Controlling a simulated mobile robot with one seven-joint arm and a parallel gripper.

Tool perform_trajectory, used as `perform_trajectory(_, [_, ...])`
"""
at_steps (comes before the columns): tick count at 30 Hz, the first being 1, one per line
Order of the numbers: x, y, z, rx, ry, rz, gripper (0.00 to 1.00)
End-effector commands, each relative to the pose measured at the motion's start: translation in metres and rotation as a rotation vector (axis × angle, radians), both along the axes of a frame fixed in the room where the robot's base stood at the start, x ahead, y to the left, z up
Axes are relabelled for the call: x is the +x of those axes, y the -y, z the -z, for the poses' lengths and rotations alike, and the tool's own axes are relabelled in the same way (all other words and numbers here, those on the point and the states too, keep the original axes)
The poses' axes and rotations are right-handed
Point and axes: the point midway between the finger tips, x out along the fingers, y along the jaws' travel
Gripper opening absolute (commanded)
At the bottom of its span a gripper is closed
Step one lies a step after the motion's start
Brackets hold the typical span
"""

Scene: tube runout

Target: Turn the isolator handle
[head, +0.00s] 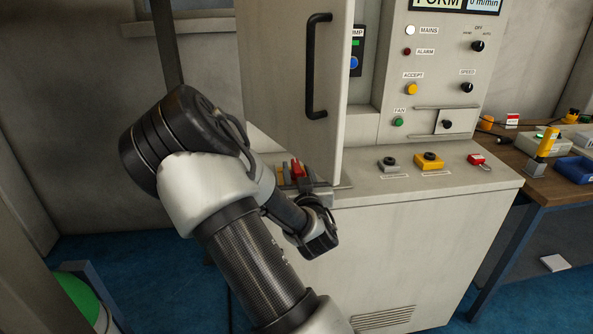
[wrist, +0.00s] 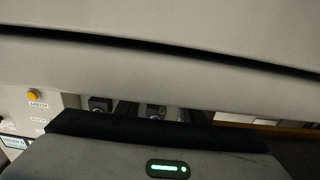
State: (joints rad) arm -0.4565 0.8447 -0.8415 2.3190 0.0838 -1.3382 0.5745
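A red part with yellow beside it (head: 297,170) shows low behind the edge of the open cabinet door (head: 290,70); it may be the isolator handle, but most of it is hidden. My gripper (head: 303,182) is at the end of my arm, right by this red part and near the console's front left corner. I cannot tell whether it touches it. No isolator label is readable.
The door has a black bar handle (head: 315,65) and stands above my gripper. A wooden bench (head: 560,192) is at right.

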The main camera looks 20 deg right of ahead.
Motion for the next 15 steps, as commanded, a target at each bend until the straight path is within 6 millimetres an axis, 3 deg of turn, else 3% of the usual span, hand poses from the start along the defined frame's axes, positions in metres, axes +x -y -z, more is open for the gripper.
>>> perform_trajectory(11, [0.008,0.0022,0.0001,0.0,0.0,0.0,0.36])
perform_trajectory(15, [0.0079,0.0022,0.0001,0.0,0.0,0.0,0.17])
